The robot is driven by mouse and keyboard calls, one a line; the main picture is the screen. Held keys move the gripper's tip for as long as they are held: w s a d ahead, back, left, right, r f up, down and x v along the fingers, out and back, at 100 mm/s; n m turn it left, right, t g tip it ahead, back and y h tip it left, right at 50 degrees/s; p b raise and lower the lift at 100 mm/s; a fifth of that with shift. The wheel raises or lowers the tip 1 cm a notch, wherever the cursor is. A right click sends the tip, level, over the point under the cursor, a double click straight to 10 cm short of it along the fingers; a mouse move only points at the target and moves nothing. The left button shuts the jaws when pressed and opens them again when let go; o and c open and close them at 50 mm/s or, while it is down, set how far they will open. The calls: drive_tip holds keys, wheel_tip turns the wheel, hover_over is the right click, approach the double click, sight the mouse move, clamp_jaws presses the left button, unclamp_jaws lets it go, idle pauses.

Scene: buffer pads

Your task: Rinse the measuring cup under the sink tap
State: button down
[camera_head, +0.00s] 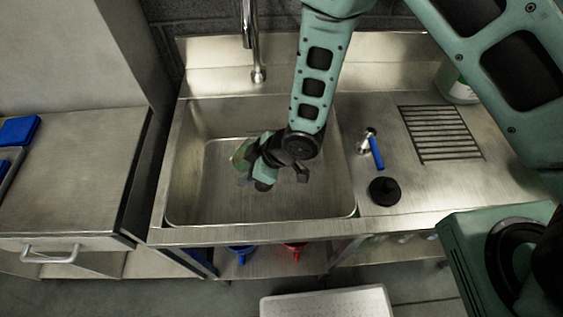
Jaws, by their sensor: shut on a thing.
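My gripper (250,165) is low over the left part of the steel sink basin (190,200). It is shut on a small olive-green, partly see-through thing, which I take to be the measuring cup (239,151). The fingers hide much of the cup, so its tilt and contents are unclear. The chrome tap (250,45) stands at the back of the sink, with its lower end behind and above the cup in the picture. No water stream is visible. I cannot tell whether the cup touches the basin.
Right of the basin are a blue lever (376,153), a black round piece (384,191), a ridged drain area (440,133) and a white-green bottle (456,84). A steel counter (75,170) with blue containers (18,130) is at left. A pale box (326,303) stands in front.

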drive_tip(key=shift+d+r+y+b, duration=0.3)
drive_tip(key=shift+y+b, duration=0.25)
drive_tip(key=shift+y, duration=0.25)
drive_tip(key=shift+d+r+t+y+b, duration=0.1)
drive_tip(key=shift+r+t+y+b, duration=0.4)
drive_tip(key=shift+y+b, duration=0.7)
idle(1.0)
drive_tip(key=shift+s+d+r+y+b, duration=0.1)
drive_tip(key=shift+r+y+b, duration=0.2)
drive_tip(key=shift+y+b, duration=0.55)
drive_tip(key=shift+s+d+r+y+b, duration=0.1)
drive_tip(key=shift+r+y+b, duration=0.25)
drive_tip(key=shift+b, duration=0.75)
drive_tip(key=shift+s+d+r+t+y+b, duration=0.15)
drive_tip(key=shift+d+t+y+b, duration=0.25)
drive_tip(key=shift+d+y+b, duration=0.85)
drive_tip(key=shift+a+r+y+b, duration=0.25)
drive_tip(key=shift+y+b, duration=0.2)
drive_tip(key=shift+b, duration=1.55)
